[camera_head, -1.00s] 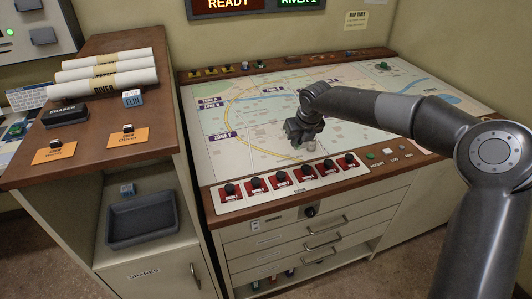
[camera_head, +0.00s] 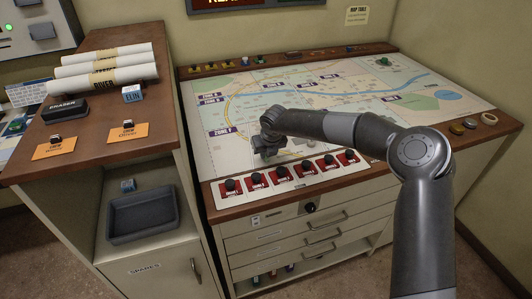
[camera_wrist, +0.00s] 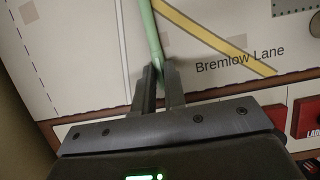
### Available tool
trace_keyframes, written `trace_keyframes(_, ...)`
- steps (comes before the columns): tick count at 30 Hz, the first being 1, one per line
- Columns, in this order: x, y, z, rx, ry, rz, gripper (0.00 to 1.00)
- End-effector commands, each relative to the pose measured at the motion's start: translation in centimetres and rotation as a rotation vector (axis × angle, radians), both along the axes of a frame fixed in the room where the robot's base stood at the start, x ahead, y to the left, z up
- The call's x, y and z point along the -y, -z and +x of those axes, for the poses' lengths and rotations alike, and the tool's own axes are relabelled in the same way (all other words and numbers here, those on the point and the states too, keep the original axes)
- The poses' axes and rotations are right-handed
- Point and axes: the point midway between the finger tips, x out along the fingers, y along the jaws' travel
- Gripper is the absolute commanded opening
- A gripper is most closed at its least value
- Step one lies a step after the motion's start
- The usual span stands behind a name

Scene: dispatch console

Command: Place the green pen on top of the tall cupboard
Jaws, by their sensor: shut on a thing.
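The green pen (camera_wrist: 150,35) is between the two fingers of my gripper in the wrist view, and it extends away from the fingertips over the map. My gripper (camera_wrist: 160,78) is shut on it. In the head view my gripper (camera_head: 268,152) is above the map near its front left part, and the pen cannot be made out there. The tall cupboard (camera_head: 95,112) with a brown wooden top stands to the left of the map console, apart from my gripper.
On the cupboard top are rolled maps (camera_head: 100,72), a black eraser (camera_head: 65,109), a blue-white ELIN block (camera_head: 132,93) and two orange cards (camera_head: 128,132). Red switches (camera_head: 282,172) line the console's front edge. A dark tray (camera_head: 142,213) sits in the cupboard's open shelf.

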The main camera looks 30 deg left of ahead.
Motion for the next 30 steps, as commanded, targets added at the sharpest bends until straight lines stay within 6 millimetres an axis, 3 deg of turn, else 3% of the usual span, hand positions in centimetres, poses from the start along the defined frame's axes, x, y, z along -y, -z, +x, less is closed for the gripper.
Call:
trace_keyframes(9, 0.0, 0.2, 0.0, 0.002, -0.001, 0.0, 0.0)
trace_keyframes(10, 0.0, 0.2, 0.0, 0.002, -0.001, 0.0, 0.12)
trace_keyframes(18, 0.0, 0.2, 0.0, 0.002, -0.001, 0.0, 0.33)
trace_keyframes(26, 0.0, 0.0, 0.0, 0.001, 0.0, 0.001, 0.33)
trace_keyframes(30, 0.3, -1.3, -0.2, 0.004, -0.001, 0.002, 0.33)
